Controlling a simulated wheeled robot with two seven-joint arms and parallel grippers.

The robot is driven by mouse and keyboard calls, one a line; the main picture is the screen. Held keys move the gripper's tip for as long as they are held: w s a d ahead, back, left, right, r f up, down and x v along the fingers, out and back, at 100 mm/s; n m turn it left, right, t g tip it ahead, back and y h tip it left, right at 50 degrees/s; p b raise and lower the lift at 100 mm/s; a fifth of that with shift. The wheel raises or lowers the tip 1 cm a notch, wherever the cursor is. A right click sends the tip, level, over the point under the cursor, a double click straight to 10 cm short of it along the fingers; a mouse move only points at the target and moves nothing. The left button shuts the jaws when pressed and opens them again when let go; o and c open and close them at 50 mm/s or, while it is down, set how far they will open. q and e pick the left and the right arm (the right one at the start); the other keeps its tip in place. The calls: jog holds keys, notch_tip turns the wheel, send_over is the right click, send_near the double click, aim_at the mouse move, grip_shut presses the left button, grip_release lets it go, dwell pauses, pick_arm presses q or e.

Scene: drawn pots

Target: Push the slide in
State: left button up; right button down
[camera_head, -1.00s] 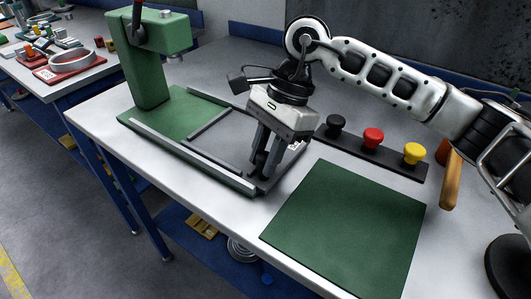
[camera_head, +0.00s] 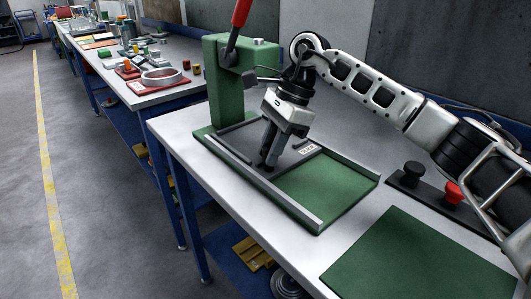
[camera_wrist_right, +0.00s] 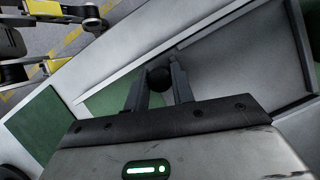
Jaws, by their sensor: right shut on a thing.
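The slide is a dark grey plate (camera_head: 238,142) lying between the rails of a green base. Its left part is under the head of the green press (camera_head: 229,86), and bare green base (camera_head: 325,190) shows to its right. A small white label is near its right edge. My right gripper (camera_head: 268,163) points down onto the slide's front right part. In the right wrist view, its fingers (camera_wrist_right: 160,88) are shut on the slide's round black knob (camera_wrist_right: 159,77). The slide's contact with any stop is hidden. My left gripper is not in view.
The press has a red-handled lever (camera_head: 241,12) pointing up. A black button (camera_head: 413,171) and a red button (camera_head: 453,192) stand on a dark strip at right. A green mat (camera_head: 420,262) lies at the front right. Another bench with parts stands at back left.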

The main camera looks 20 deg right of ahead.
jog(key=shift+w+r, duration=0.2)
jog(key=shift+r, duration=0.05)
jog(key=c, duration=1.4)
grip_release()
jog(key=shift+o, duration=1.1)
jog(key=shift+w+a+f, duration=0.1)
jog(key=shift+f, duration=0.05)
jog(key=v, duration=1.6)
